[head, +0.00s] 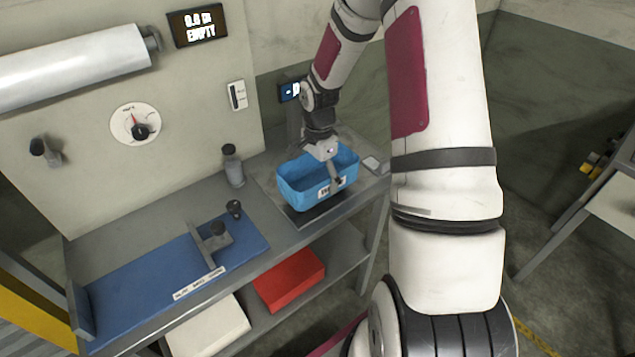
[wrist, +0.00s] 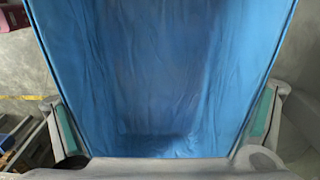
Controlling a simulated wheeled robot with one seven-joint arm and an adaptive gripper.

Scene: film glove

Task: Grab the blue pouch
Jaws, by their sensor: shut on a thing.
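A wrinkled blue surface, the blue pouch (wrist: 180,75), fills most of the wrist view between my two finger pads. My gripper (head: 331,170) points down into an open-topped blue tub (head: 296,194) with a white label on its front. In the wrist view, the fingers of my gripper (wrist: 165,125) stand wide apart, one on each side of the blue pouch, shut on it. In the head view I cannot make out the pouch apart from the tub, and part of the gripper is hidden by the tub's wall.
The tub stands on a dark plate at the right end of a grey bench (head: 150,215). A grey bottle (head: 232,166) and a blue mat (head: 150,290) with a small fixture are to its left. A red box (head: 289,280) lies on the lower shelf.

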